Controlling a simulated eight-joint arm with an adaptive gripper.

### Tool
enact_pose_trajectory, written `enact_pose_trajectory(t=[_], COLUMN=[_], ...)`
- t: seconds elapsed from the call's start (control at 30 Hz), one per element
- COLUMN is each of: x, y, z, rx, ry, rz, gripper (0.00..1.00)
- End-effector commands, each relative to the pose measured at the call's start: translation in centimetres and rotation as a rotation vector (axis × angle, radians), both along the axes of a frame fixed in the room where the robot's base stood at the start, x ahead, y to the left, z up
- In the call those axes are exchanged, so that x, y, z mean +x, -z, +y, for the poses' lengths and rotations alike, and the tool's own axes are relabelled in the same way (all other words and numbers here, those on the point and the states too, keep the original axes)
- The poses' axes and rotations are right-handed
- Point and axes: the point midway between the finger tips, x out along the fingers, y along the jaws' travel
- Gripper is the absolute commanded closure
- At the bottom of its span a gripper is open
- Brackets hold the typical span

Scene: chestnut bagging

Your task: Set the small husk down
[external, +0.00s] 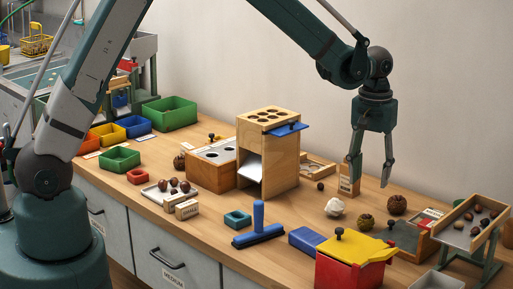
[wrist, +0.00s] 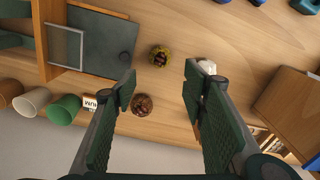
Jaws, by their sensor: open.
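An olive-green spiky husk (external: 366,222) and a rounder brown husk (external: 397,204) rest apart on the wooden table at the right. I cannot tell for certain which is the small husk. In the wrist view, the green husk (wrist: 160,55) lies just beyond my fingertips, and the brown husk (wrist: 142,105) shows between my fingers, nearer the left one. My gripper (external: 369,172) points down, open and empty, above the table behind the husks. Its two fingers also stand wide apart in the wrist view (wrist: 160,88).
A crumpled white lump (external: 334,207) lies left of the green husk. A dark slate board (wrist: 98,42) lies close on the other side. A labelled wooden block (external: 346,186) stands behind a finger. A red box with a yellow lid (external: 350,262) and a sloped tray (external: 463,240) stand nearer the front.

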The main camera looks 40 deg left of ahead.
Motion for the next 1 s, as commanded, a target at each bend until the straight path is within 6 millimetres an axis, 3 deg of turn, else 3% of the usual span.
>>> enact_pose_trajectory(t=[0.37, 0.57, 1.0], x=[-0.5, -1.6, -6.0], y=[-1.4, -4.3, -11.7], z=[1.0, 3.0, 8.9], rx=[-0.005, -0.015, -0.034], ry=[0.005, 0.017, 0.058], rz=[-0.014, -0.044, -0.139], gripper=[0.57, 0.57, 0.57])
